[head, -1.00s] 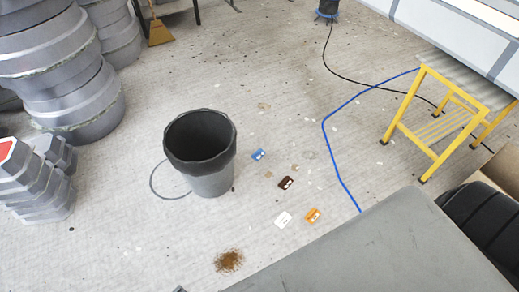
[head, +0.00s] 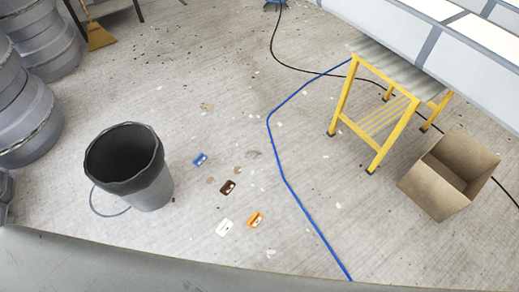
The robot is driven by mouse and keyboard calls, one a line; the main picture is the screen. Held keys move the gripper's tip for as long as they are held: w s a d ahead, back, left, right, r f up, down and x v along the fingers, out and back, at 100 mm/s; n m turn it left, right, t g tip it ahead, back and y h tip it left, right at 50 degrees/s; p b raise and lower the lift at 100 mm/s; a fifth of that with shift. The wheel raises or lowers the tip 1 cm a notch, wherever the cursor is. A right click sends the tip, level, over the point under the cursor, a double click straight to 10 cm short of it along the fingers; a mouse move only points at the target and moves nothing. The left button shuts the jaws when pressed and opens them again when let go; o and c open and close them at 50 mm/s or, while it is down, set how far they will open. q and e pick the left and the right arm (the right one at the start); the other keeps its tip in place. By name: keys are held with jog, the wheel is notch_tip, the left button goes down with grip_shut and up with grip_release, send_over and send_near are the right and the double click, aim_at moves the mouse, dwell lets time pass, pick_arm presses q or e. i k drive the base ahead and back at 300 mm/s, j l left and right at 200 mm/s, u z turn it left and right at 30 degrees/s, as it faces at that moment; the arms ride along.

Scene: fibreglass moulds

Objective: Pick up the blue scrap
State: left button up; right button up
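The blue scrap (head: 200,159) lies flat on the grey floor in the head view, just right of the bucket. It is small, with a pale mark on it. Near it lie a dark brown scrap (head: 227,187), a white scrap (head: 224,227) and an orange scrap (head: 255,219), all apart from one another. Neither of my grippers shows in the head view.
A dark-lined grey bucket (head: 152,187) stands left of the scraps. A blue hose (head: 284,180) runs along the floor to their right. Beyond it are a yellow step stool (head: 344,100) and an open cardboard box (head: 432,190). Grey moulds (head: 30,120) are stacked at the left.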

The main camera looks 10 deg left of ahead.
aim_at(199, 160)
jog(key=i+l+z, duration=0.1)
jog(key=z, duration=0.25)
jog(key=i+l+z, duration=0.15)
jog(key=z, duration=0.2)
jog(key=i+l+z, duration=0.15)
jog(key=z, duration=0.2)
jog(key=i+l+u, duration=0.2)
jog(key=i, duration=0.25)
jog(key=i+l+u, duration=0.2)
jog(key=i, duration=0.25)
jog(key=i+j+u, duration=0.4)
jog(key=i+u, duration=0.8)
jog(key=i+l+u, duration=0.1)
jog(key=i+u, duration=0.6)
jog(key=i, duration=0.2)
jog(key=i+l+u, duration=0.15)
jog(key=i+u, duration=0.15)
jog(key=i, duration=0.25)
jog(key=i+l+u, duration=0.1)
jog(key=u, duration=0.3)
jog(key=i+l+u, duration=0.15)
jog(key=u, duration=0.3)
jog(key=l+u, duration=0.15)
jog(key=u, duration=0.25)
jog(key=i+l+u, duration=0.1)
jog(key=u, duration=0.3)
jog(key=l, duration=0.1)
